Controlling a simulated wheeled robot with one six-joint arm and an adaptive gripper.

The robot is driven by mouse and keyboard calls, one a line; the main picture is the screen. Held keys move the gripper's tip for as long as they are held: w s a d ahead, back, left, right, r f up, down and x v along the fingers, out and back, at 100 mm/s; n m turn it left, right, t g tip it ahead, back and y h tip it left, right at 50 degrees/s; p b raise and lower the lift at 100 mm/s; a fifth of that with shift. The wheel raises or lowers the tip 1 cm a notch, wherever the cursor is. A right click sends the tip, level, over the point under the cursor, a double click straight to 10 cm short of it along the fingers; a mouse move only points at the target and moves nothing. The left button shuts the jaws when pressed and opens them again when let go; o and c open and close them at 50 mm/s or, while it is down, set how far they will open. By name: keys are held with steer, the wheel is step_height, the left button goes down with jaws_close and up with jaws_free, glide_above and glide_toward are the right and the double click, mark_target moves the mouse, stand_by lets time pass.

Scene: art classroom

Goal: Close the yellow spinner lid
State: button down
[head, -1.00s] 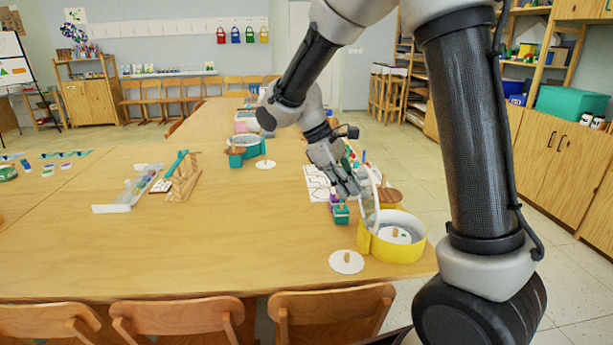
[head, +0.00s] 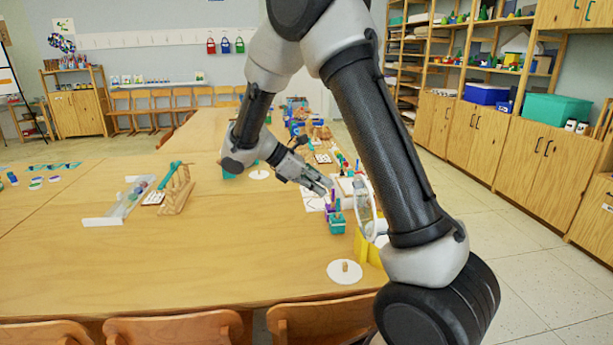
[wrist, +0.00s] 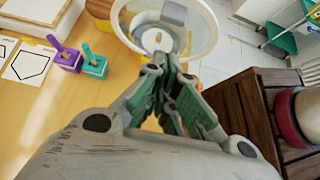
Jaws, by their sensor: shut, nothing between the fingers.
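The yellow spinner (head: 366,250) is a round yellow tub near the table's right edge, mostly hidden behind my arm in the head view. Its clear round lid (head: 362,200) with a pale rim stands up, open, at the far side of the tub. My gripper (head: 326,188) is shut and empty, left of the lid in the head view. In the wrist view my gripper (wrist: 163,40) overlaps the ring; contact cannot be told.
A purple block (wrist: 66,58) and a teal block (wrist: 95,66) with sticks stand beside the spinner. A loose white disc with a peg (head: 344,271) lies in front of it. A teal-handled wooden rack (head: 177,188) stands further left. The table's middle is clear.

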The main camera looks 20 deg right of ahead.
steer(key=d, duration=0.1)
steer(key=s+d, duration=0.1)
steer(key=d, duration=0.3)
steer(key=shift+s+f, duration=0.25)
steer(key=shift+d, duration=0.1)
steer(key=s+d+t+y, duration=0.4)
steer(key=d+y, duration=0.5)
steer(key=d, duration=0.7)
steer(key=s+d+f+y, duration=0.3)
steer(key=d+f+y, duration=0.4)
steer(key=d+f, duration=0.3)
steer(key=shift+s+f+t, duration=0.3)
steer(key=shift+f, duration=0.55)
